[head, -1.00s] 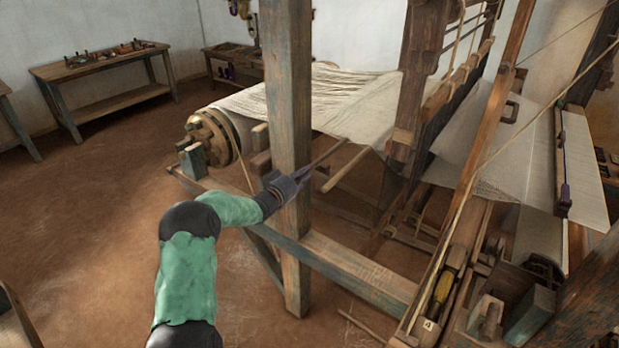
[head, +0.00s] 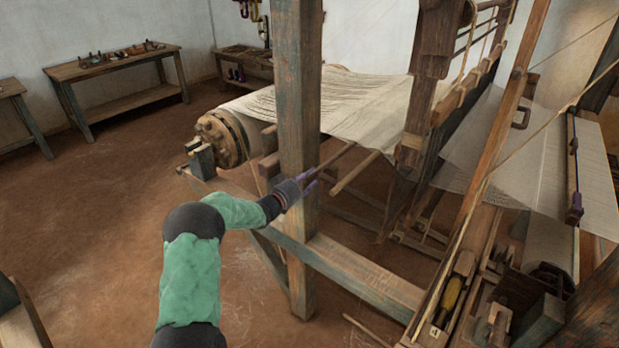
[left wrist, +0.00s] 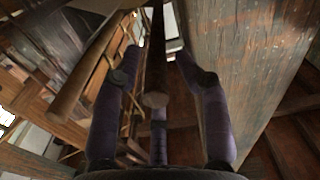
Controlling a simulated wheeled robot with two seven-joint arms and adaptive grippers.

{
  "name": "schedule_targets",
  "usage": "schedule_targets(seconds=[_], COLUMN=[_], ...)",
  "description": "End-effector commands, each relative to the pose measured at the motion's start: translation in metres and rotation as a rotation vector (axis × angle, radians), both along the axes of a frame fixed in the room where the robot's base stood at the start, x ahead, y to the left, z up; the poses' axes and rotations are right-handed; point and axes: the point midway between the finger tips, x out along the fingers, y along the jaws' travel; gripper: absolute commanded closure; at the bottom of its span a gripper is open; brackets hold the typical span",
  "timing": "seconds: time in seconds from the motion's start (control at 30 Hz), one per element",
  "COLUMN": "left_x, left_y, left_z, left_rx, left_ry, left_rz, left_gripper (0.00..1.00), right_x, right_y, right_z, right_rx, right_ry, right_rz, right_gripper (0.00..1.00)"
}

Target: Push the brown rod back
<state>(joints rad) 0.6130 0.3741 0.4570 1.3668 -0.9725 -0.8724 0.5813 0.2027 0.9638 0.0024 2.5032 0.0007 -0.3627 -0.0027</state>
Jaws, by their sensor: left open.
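The brown rod (head: 335,158) is a thin dark bar sticking out under the cloth of the loom, just right of the thick front post. In the left wrist view the brown rod (left wrist: 156,60) points toward me, its round end between the fingers. My left gripper (head: 311,180) is at the post, fingers spread near the rod's end. In the left wrist view my left gripper (left wrist: 157,70) is open around the rod, and I cannot tell whether any finger touches it. My right gripper is not in view.
The thick post (head: 299,120) stands close to my left gripper. A paler rod (head: 354,173) lies just right of the brown one. A wooden beam (head: 360,272) runs below. The cloth roller (head: 222,138) is to the left. Open floor lies at the left.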

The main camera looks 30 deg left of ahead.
Motion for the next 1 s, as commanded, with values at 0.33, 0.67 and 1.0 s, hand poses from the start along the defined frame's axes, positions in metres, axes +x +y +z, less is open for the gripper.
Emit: schedule_targets(seconds=[0.33,0.67,1.0], left_x=[-0.05,-0.068,-0.068], left_y=[0.005,0.005,0.004], left_z=[0.001,0.001,0.001], left_rx=[0.001,0.001,0.001], left_ry=[-0.001,-0.001,-0.001], left_rz=[0.002,0.0,-0.001], left_gripper=[0.55,0.55,0.55], right_x=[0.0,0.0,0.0], right_y=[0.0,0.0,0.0], right_z=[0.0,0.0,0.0], right_rx=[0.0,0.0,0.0], right_ry=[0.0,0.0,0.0], right_rz=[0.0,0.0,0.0], right_gripper=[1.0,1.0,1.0])
